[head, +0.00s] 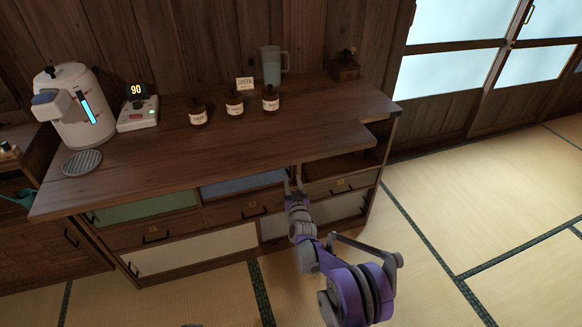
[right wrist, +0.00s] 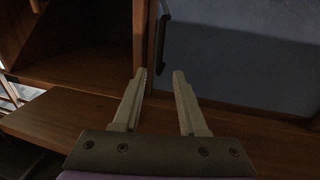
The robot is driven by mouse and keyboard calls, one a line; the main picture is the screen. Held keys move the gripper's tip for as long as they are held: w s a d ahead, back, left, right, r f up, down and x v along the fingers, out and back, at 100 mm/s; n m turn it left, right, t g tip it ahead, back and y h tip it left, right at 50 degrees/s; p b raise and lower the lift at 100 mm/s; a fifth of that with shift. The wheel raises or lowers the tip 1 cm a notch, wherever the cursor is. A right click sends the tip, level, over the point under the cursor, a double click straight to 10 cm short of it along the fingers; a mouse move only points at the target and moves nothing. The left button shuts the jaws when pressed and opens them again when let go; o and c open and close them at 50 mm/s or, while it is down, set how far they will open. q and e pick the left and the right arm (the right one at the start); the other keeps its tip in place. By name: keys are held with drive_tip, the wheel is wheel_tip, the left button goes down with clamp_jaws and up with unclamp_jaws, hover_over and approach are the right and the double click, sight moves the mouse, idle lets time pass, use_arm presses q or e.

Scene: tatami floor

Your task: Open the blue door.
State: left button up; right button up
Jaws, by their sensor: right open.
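The blue door (head: 243,184) is a flat panel under the counter's top edge in the head view. It looks closed. My right gripper (head: 294,184) is at the door's right end, its fingers pointing at the cabinet. In the right wrist view the blue door (right wrist: 235,62) fills the right side, with a dark upright handle (right wrist: 162,45) at its left edge. The right gripper (right wrist: 159,76) is open and empty there, its fingertips just short of the handle, which lines up with the gap between them. My left gripper is not in view.
An open compartment (head: 345,166) lies beside the blue door. A green door (head: 150,207), drawers and pale doors fill the rest of the cabinet. The wooden counter (head: 225,150) overhangs and carries bottles (head: 234,106), a dispenser (head: 78,110) and a jug (head: 271,66). Tatami at right is clear.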

sight(290, 168)
drive_tip(key=w, duration=0.5)
drive_tip(key=w+a+b, duration=0.1)
drive_tip(key=w, duration=0.2)
clamp_jaws()
idle(1.4)
